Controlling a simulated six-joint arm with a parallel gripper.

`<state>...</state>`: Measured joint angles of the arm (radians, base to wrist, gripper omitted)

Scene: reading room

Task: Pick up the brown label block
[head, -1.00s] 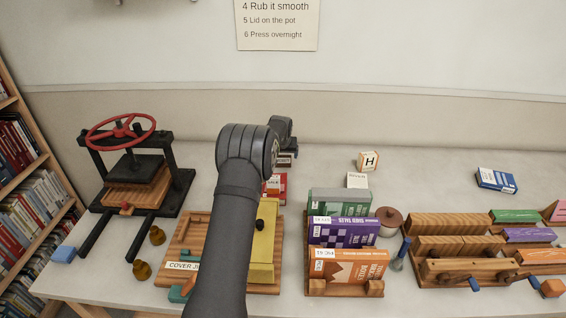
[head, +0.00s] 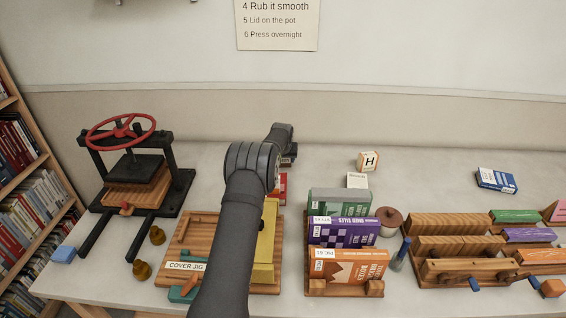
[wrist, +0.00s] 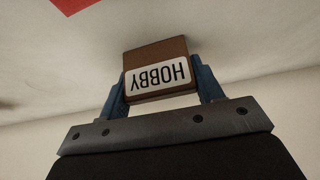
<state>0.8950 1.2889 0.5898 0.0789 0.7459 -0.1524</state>
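The brown label block (wrist: 155,52) shows in the wrist view with a white label reading HOBBY, upside down in the picture. My gripper (wrist: 158,76) has a blue finger against each side of the block, with no clear gap, so it looks shut on it. In the head view my gripper (head: 287,155) is at the back of the table, beyond the yellow piece. Only a small part of the block shows there, mostly hidden by my arm. I cannot tell for sure whether the block is clear of the table.
A red block (head: 283,183) stands just in front, partly behind my arm. A rack with green, purple (head: 345,232) and orange books is to the right. A white block marked H (head: 368,161) stands farther right. A press (head: 135,180) is at the left.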

